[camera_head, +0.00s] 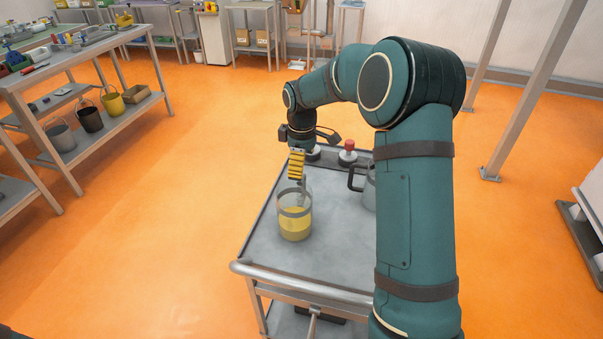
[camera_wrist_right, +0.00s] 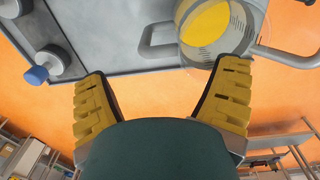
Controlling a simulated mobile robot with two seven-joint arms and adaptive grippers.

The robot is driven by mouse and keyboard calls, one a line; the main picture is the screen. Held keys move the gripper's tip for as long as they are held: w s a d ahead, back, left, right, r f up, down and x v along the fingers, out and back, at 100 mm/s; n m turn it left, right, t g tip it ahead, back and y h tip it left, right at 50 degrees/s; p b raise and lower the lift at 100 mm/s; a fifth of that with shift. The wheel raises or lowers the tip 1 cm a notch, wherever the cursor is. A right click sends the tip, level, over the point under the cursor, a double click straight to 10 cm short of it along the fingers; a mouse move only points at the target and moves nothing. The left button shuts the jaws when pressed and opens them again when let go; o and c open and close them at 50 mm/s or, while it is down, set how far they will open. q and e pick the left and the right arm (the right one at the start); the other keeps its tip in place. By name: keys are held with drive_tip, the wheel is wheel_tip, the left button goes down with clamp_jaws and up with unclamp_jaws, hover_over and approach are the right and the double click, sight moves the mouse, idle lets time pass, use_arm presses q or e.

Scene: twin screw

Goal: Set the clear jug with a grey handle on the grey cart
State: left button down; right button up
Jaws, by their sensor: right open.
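A clear jug (camera_head: 295,222) with yellow contents and a grey handle stands upright on the top of the grey cart (camera_head: 262,245). In the right wrist view the jug (camera_wrist_right: 228,45) is at the top, partly cut off, with its grey handle (camera_wrist_right: 147,40) on the left. My right gripper (camera_head: 297,166) is over the cart top, by the far side of the jug. In the wrist view its yellow fingers (camera_wrist_right: 165,80) are spread, with cart edge and orange floor between them. My left gripper is not in view.
A second jug (camera_head: 367,190) with a dark handle stands on the cart, partly hidden by my right arm. A red-knobbed item (camera_head: 348,150) sits at the cart's far edge. The cart's push bar (camera_head: 300,283) faces me. A workbench (camera_head: 110,45) with buckets stands at left.

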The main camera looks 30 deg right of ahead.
wheel_tip(320, 180, up, 6)
drive_tip(key=shift+f+p, duration=0.1)
drive_tip(key=shift+p, duration=0.3)
drive_tip(key=shift+s+f, duration=0.1)
